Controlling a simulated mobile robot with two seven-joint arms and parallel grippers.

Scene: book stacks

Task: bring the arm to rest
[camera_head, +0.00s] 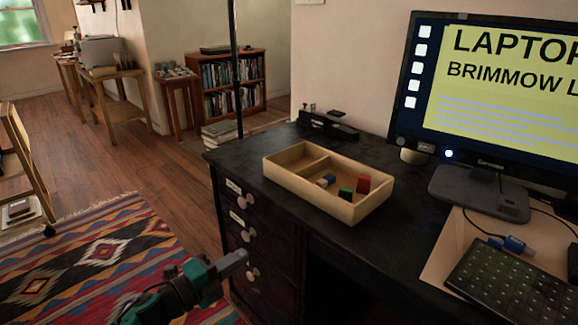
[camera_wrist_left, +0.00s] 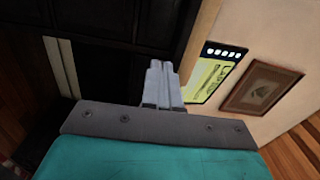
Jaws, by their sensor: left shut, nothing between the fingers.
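My left gripper (camera_head: 236,262) is at the lower middle of the head view, in front of the dark desk's drawers and below the desktop. Its fingers are shut with nothing between them. The closed fingers also show in the left wrist view (camera_wrist_left: 162,85). The teal and dark left arm comes in from the bottom, over the patterned rug. My right gripper is not in view.
A dark desk (camera_head: 238,158) holds a wooden tray (camera_head: 345,209) with several small blocks, a monitor (camera_head: 500,100) and a keyboard (camera_head: 520,275). A patterned rug (camera_head: 95,250) lies left of the desk. Open wood floor (camera_head: 120,165) stretches behind it.

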